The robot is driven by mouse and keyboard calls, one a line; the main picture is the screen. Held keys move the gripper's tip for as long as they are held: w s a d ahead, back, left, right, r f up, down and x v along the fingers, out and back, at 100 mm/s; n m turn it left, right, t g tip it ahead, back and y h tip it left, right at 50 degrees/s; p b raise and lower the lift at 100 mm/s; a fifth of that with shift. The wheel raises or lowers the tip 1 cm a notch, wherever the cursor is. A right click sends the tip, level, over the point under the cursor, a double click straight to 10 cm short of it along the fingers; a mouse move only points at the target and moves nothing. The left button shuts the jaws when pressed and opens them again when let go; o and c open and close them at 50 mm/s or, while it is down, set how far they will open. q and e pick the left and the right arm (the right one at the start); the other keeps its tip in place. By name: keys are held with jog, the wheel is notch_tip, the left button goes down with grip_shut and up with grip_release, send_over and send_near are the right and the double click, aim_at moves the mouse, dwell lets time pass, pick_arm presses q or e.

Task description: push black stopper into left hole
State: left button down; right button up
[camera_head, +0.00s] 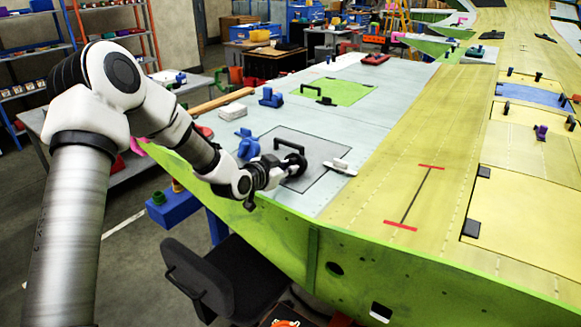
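My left arm reaches in from the left over the wing. Its gripper (294,165) is above the grey panel (318,176), near a black handle. Dark rounded shapes at its tip are too small to separate, so I cannot tell whether a black stopper is among them or whether the fingers are open. The green front side of the wing (440,285) has a dark oval hole (335,269) and, right of it, a squarish hole (381,312). The gripper is above and left of both, apart from them.
A black handle (290,146) and a white block (340,166) are on or beside the grey panel. Blue clamps (248,143) stand near the wing's left edge. A black chair (215,285) is below the wing. The yellow surface (365,205) right of the panel is mostly clear.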

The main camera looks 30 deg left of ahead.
aim_at(287, 166)
pick_arm(q)
jog(key=shift+r, duration=0.1)
dwell(0.3)
notch_tip(287, 166, up, 6)
jog(key=p, duration=0.4)
jog(key=shift+p, duration=0.3)
